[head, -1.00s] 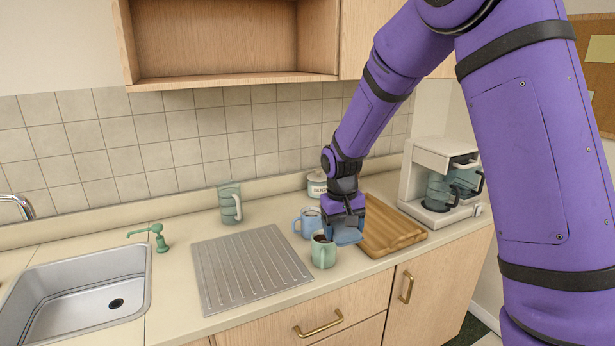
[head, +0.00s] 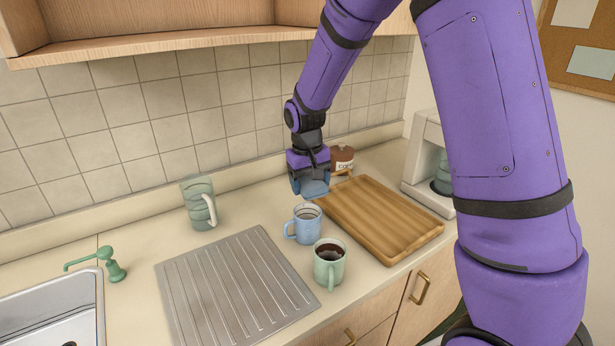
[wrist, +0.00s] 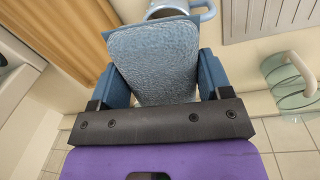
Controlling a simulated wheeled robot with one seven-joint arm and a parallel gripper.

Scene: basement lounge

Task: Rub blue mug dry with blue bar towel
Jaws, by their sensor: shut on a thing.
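The blue mug (head: 309,226) stands upright on the counter, its handle to the left. Part of its rim and handle shows beyond the towel in the wrist view (wrist: 207,10). My gripper (head: 310,182) is behind the mug, toward the wall, and a little above the counter. It is shut on the blue bar towel (wrist: 155,62), a folded textured pad between its blue fingers. The towel appears apart from the mug in the head view. The towel's lower face is hidden.
A green mug (head: 329,266) with dark drink stands just in front of the blue mug. A wooden board (head: 385,215) lies right, a ribbed metal drainer (head: 232,290) left. A glass pitcher (head: 198,203), a canister (head: 342,158) and a coffee maker (head: 428,165) stand farther back.

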